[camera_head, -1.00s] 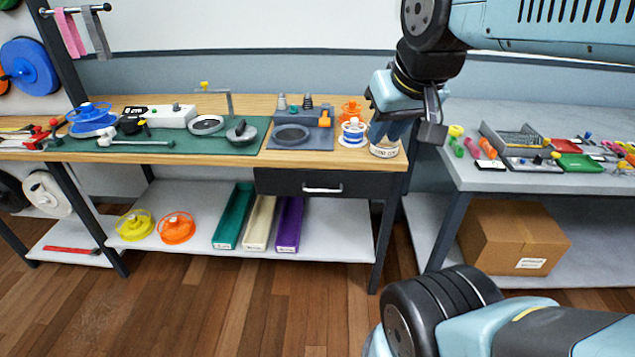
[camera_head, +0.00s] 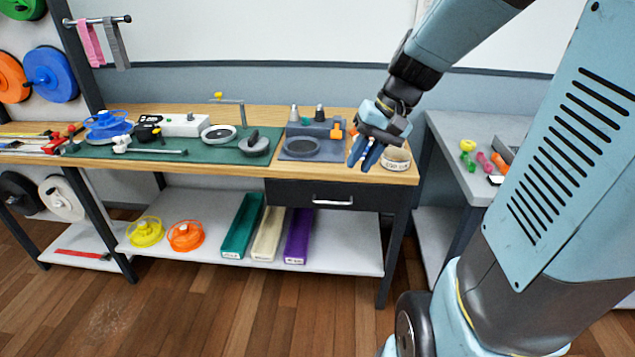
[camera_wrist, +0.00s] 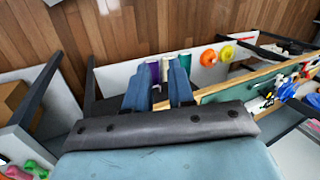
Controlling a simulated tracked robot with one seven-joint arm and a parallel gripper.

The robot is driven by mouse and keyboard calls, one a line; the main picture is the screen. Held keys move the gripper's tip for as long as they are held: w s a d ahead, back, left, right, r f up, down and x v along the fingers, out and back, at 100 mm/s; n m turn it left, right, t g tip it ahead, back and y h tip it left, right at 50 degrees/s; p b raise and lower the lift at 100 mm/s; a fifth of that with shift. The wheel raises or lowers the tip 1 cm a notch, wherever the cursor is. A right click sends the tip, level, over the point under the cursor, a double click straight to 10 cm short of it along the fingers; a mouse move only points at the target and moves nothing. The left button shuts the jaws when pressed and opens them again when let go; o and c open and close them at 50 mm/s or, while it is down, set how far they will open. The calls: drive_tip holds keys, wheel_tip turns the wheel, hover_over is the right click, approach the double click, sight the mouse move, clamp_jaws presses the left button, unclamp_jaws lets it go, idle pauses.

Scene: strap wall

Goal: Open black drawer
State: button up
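The black drawer (camera_head: 280,192) sits under the right end of the wooden workbench. Its front looks flush with the bench frame, so it appears shut. A pale bar handle (camera_head: 332,202) runs across its front. My gripper (camera_head: 364,163) hangs above and slightly right of the handle in the head view, over the picture of the bench edge. Its two blue fingers point down, apart and empty. In the wrist view my gripper (camera_wrist: 161,68) also shows a gap between its fingers. It does not touch the handle. The drawer is hard to make out in the wrist view.
Below the drawer, teal (camera_head: 241,226), cream (camera_head: 268,234) and purple (camera_head: 298,236) bins stand on the lower shelf (camera_head: 345,257). A labelled round tin (camera_head: 396,159) stands on the bench by my gripper. A grey table (camera_head: 455,125) is on the right. The floor in front is clear.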

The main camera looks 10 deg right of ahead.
drive_tip(key=w+d+f+m+y, duration=0.2)
drive_tip(key=w+f+y, duration=0.2)
drive_tip(key=w+f, duration=0.3)
drive_tip(key=m+t+y, duration=0.4)
drive_tip(key=m+t, duration=0.4)
drive_tip(key=m, duration=0.2)
approach(341, 204)
drive_tip(key=x, duration=1.1)
drive_tip(key=shift+w+a+f, duration=0.1)
drive_tip(key=shift+w+a, duration=0.1)
drive_tip(key=shift+a, duration=0.05)
clamp_jaws()
